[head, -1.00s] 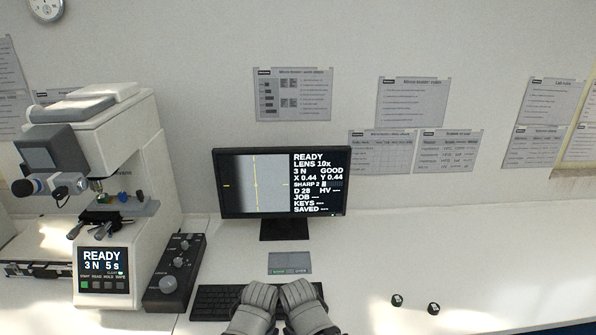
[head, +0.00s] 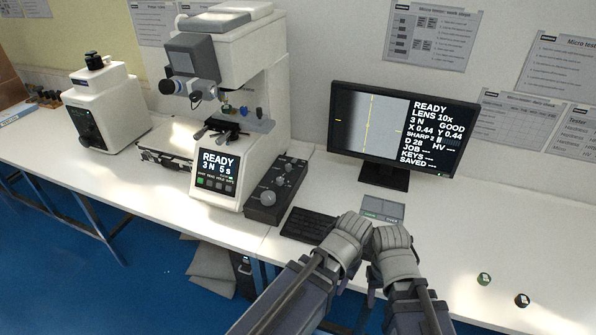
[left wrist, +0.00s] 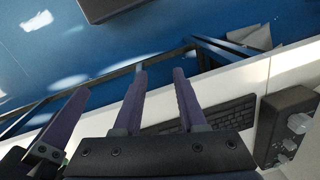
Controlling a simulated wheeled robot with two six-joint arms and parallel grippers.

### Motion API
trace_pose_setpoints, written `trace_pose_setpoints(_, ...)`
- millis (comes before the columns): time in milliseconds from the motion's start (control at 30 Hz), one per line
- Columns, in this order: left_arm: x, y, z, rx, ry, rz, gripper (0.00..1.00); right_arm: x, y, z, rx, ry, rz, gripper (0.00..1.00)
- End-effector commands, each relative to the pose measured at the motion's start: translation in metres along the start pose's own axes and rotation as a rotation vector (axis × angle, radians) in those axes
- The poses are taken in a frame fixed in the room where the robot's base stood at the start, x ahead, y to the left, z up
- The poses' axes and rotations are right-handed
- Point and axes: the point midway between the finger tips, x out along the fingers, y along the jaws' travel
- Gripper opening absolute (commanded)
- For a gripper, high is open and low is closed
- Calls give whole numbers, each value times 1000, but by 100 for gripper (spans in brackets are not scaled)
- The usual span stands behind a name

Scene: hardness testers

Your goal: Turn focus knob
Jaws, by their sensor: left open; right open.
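The black control box (head: 276,190) stands beside the hardness tester (head: 232,100). The box also shows at the right edge of the left wrist view (left wrist: 284,112). The monitor (head: 398,130) reads SHARP 2 beside a grey picture with yellow marks. My left gripper (head: 350,236) and right gripper (head: 392,240) are side by side at the desk's front, right of the box and apart from it. Both are open and empty; their fingertips are hard to make out in the head view.
A black keyboard (head: 308,225) lies between the box and my grippers. A grey pad (head: 383,209) lies behind them. Two small round pieces, one green-topped (head: 484,279) and one black (head: 521,300), sit at right. Another white machine (head: 97,105) stands far left. The blue floor is below.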

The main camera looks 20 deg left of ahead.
Motion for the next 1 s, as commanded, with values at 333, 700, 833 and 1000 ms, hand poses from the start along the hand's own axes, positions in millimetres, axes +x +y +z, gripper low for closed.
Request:
trace_pose_setpoints(333, -11, -104, -111, -1010, -17, 42, 81, -16, 2, 1, 0, 0, 0, 50)
trace_pose_setpoints(700, -14, -278, -189, -2226, -74, 82, 96, -32, 3, 2, 0, 0, 0, 50)
trace_pose_setpoints(833, -13, -328, -198, -2542, -99, 89, 96, -35, 3, 2, 0, 0, 0, 50)
trace_pose_setpoints(1000, -12, -366, -201, -2781, -120, 93, 96, -37, 4, 2, 0, 0, 0, 50)
